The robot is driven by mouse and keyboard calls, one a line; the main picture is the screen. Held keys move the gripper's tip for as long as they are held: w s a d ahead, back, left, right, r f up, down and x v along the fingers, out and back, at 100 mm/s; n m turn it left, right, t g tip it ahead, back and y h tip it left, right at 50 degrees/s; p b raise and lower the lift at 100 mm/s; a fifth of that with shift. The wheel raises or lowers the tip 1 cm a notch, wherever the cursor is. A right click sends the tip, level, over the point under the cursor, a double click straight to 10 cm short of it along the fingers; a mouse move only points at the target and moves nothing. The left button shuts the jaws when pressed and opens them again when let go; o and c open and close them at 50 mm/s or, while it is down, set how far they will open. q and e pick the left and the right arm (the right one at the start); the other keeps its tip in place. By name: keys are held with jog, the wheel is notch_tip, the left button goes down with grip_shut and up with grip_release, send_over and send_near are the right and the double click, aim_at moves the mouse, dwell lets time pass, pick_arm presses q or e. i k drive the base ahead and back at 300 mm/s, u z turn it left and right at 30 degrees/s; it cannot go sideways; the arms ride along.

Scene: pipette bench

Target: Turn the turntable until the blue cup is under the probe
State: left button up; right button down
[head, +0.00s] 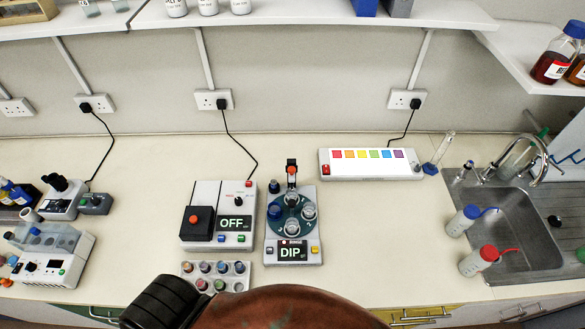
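The turntable device (272,252) stands on the middle of the bench, with a display reading "DIP" at its front. Its dark round turntable (291,214) carries several cups. The blue cup (274,211) is at the left side of the turntable, apart from the probe. Pale cups stand at the right (309,211) and front (292,228). The probe (291,171), with an orange-red top, stands over the back of the turntable; what is directly beneath it is too small to tell.
A box reading "OFF" (208,193) with a red knob stands close left of the device. A rack of small coloured vials (247,284) lies in front of it. A strip with coloured squares (345,168) is at the back right. The bench right of the device is clear up to the sink (510,225).

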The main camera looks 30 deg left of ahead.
aim_at(291, 208)
jog(key=u, duration=1.7)
jog(key=k, duration=1.8)
jog(key=u, duration=0.3)
